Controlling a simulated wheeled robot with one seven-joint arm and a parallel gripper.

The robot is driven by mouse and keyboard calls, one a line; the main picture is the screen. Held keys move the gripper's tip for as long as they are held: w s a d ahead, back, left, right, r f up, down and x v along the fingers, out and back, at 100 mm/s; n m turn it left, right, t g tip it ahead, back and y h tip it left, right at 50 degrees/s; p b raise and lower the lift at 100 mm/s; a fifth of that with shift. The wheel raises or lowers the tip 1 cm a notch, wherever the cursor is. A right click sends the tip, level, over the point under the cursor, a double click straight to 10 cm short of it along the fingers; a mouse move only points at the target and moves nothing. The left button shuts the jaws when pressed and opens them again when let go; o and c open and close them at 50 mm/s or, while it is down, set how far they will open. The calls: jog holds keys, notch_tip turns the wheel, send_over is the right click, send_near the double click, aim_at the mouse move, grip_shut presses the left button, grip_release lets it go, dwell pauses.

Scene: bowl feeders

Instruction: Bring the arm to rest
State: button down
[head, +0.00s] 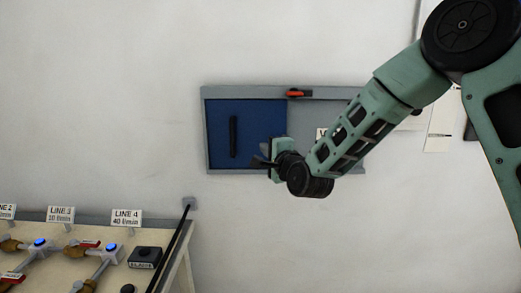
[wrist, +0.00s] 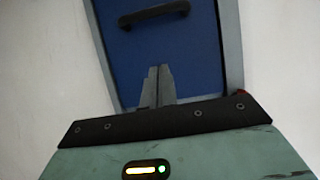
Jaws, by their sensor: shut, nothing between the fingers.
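My arm reaches in from the right in the head view. My gripper (head: 258,161) is in front of the lower right part of a blue panel (head: 215,130) on the wall. In the wrist view my gripper (wrist: 158,72) shows its two grey fingers together, with nothing between them. The blue panel (wrist: 185,60) lies beyond the fingertips, and its black handle (wrist: 150,15) is at the top of that view. I cannot tell the exact gap between the fingers and the panel.
At the lower left is a bench (head: 180,265) with pipes, valves, and labels such as LINE 4 (head: 126,218). A black rod (head: 172,250) leans at its right edge. Bare wall is below the frame.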

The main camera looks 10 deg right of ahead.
jog(key=s+a+f+n+g, duration=0.2)
jog(key=s+a+n+g, duration=0.25)
jog(key=s, duration=0.25)
jog(key=s+a+f+n+g+y, duration=0.1)
jog(key=s+a+f+n+g, duration=0.2)
jog(key=s+n, duration=0.35)
jog(key=s+a+f+n+g, duration=0.2)
jog(key=s+a+n+g, duration=0.1)
jog(key=s, duration=0.5)
jog(key=s+d+f+n+g+h, duration=0.1)
jog(key=s+d+n+g+h, duration=0.1)
jog(key=s, duration=0.9)
jog(key=s+d+f+n+g+h, duration=0.1)
jog(key=s+d+n+g, duration=0.4)
jog(key=s, duration=0.7)
jog(key=shift+s+d+f+n+h, duration=0.2)
jog(key=shift+d+f+n+h, duration=0.3)
jog(key=shift+n, duration=0.6)
jog(key=shift+a+r, duration=0.1)
jog(key=shift+a, duration=0.15)
